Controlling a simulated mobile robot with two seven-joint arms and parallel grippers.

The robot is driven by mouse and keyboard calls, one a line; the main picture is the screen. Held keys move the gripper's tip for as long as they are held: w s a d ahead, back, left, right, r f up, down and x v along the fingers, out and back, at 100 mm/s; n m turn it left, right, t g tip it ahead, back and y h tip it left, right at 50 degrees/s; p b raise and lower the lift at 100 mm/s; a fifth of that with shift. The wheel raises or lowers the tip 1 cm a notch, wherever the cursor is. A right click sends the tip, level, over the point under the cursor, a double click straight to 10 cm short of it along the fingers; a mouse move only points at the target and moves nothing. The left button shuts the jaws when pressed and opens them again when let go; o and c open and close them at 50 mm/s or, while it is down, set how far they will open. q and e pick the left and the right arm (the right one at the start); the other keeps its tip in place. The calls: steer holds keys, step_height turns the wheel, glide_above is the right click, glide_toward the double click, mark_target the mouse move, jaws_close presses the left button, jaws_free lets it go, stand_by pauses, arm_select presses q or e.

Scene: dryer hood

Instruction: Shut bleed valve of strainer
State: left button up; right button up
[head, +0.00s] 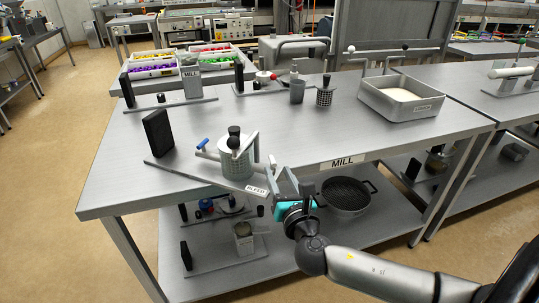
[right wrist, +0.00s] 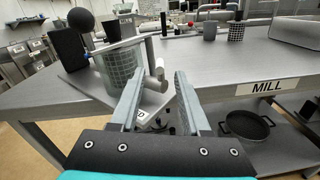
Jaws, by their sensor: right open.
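The strainer (head: 236,160) is a pale, perforated cylinder with a black ball knob on top, standing on a grey base plate near the front edge of the table. It also shows in the right wrist view (right wrist: 118,68). A small lever with a blue handle (head: 202,144) sticks out on its left side. A white label (head: 255,190) lies at the plate's front end; its lettering is too small to read surely. My right gripper (head: 277,181) is open and empty, just right of the strainer by the table edge. In the right wrist view a pale post (right wrist: 159,74) stands beyond its fingertips.
A black upright block (head: 158,133) stands left of the strainer. A grey tray (head: 400,97) sits at the back right. A dark round pan (head: 345,193) lies on the lower shelf. The table middle is clear.

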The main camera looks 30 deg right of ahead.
mark_target(271, 157)
steer(key=b+x, duration=0.1)
steer(key=x, duration=0.8)
jaws_close()
stand_by(0.5)
